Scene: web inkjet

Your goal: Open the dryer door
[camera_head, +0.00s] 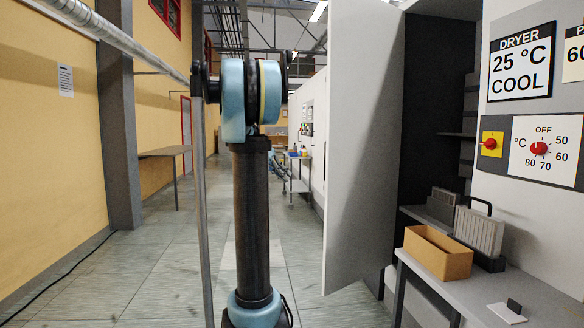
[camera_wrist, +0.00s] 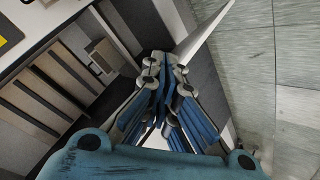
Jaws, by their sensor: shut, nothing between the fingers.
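The dryer door (camera_head: 362,110) is a tall pale panel standing swung out from the dryer, so the dryer's dark interior (camera_head: 440,95) shows beside it. In the wrist view the door appears as a pale strip (camera_wrist: 204,34) at the top, with shelves inside the dryer (camera_wrist: 45,95) on the left. My gripper (camera_wrist: 168,95), with blue finger pads, is shut and holds nothing. It is close to the near end of the door strip; whether it touches the door I cannot tell. My gripper is not visible in the head view.
A grey bench (camera_head: 520,300) with a cardboard box (camera_head: 438,252) and a grey rack (camera_head: 478,232) stands below the dryer's control panel (camera_head: 545,145). A trolley (camera_head: 298,178) stands farther back. Open floor (camera_head: 160,265) lies left of the door.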

